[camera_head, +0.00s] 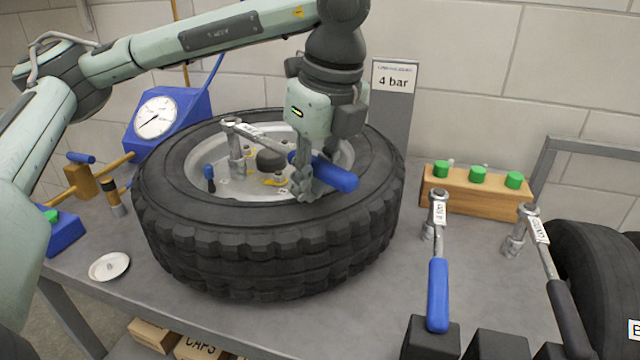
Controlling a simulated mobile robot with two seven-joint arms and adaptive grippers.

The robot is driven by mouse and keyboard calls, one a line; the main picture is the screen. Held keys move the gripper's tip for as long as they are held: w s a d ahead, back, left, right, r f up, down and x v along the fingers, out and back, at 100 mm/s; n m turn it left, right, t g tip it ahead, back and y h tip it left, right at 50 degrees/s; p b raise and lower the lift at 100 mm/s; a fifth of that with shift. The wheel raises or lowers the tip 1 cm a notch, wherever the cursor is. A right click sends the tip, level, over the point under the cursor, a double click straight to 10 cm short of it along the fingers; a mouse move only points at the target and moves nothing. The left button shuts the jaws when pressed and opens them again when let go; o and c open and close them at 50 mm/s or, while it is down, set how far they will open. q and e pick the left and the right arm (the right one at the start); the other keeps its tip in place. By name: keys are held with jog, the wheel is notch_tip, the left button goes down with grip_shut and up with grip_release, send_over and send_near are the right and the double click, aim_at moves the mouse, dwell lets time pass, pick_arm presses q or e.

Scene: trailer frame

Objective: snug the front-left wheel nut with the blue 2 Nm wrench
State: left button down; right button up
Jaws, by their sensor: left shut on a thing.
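A large black tyre (270,255) on a grey rim (190,150) lies flat on the workbench. My left gripper (305,188) comes down from above over the rim and is shut on the handle of a blue-handled wrench (338,173). That wrench lies nearly level, its metal head (233,125) pointing left, with a socket (237,160) reaching down inside the rim. Its tag is too small to read. Whatever is under the socket is hidden, so I cannot tell if it sits on a nut. My right gripper is not in view.
Another blue-handled wrench (438,290) and a black-handled wrench (565,310) stand at the right. Behind them is a wooden block (470,198) with green caps. A blue gauge box (185,118) and a "4 bar" sign (395,78) stand behind the tyre. A white dish (109,267) lies front left.

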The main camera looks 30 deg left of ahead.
aim_at(291, 210)
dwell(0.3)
pick_arm(q)
jog(key=shift+s+a+f+m+b, duration=0.1)
jog(key=shift+s+a+m+b, duration=0.1)
jog(key=shift+s+m+b, duration=0.25)
jog(key=shift+s+a+m+b, duration=0.15)
jog(key=shift+s+m+b, duration=0.1)
jog(key=shift+s, duration=0.3)
jog(key=shift+s+a+m+b, duration=0.15)
jog(key=shift+s+m, duration=0.05)
jog(key=shift+s, duration=0.35)
